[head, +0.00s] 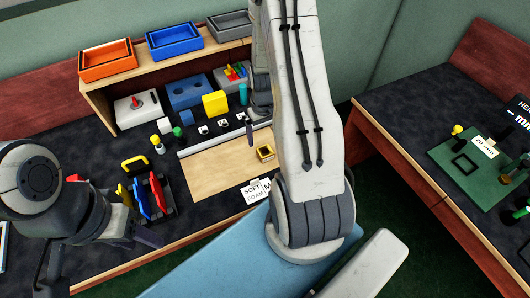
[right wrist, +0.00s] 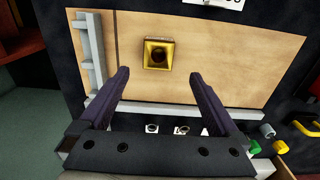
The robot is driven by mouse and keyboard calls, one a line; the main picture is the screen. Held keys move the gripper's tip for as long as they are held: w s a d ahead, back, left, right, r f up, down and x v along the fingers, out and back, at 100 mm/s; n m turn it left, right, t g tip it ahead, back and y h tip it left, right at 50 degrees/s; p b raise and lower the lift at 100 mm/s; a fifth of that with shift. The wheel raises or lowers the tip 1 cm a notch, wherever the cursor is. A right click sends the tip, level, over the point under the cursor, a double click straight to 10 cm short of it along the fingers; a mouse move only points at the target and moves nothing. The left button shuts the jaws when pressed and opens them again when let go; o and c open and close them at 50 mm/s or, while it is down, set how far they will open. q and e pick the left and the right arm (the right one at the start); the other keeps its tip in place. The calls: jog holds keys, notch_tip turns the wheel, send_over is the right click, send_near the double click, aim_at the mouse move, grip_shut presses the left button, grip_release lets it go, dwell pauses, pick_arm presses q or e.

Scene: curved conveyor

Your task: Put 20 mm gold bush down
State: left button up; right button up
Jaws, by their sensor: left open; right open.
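The gold bush (head: 265,153) is a square gold piece with a dark round hole, resting on the pale wooden board (head: 215,170) near its right side. It also shows in the right wrist view (right wrist: 158,53), just beyond the fingertips. My right gripper (right wrist: 160,76) is open and empty, its two dark fingers apart with the bush clear of them. In the head view my right arm hides most of this gripper; one finger shows behind the bush. My left gripper (head: 148,238) is at the lower left, away from the board, with its fingers only partly visible.
A rack of coloured tools (head: 150,195) stands left of the board. A shelf with orange (head: 106,62), blue and grey bins is behind. Several small parts line the board's back edge. A green mat (head: 475,170) is on the right table.

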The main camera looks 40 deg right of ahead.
aim_at(265, 147)
jog(key=shift+s+d+f+p, duration=0.1)
jog(key=shift+f+p, duration=0.2)
jog(key=shift+f, duration=1.4)
jog(key=shift+s+d+f+p, duration=0.1)
jog(key=shift+f+p, duration=0.15)
jog(key=shift+f, duration=1.4)
jog(key=shift+w, duration=0.1)
grip_shut()
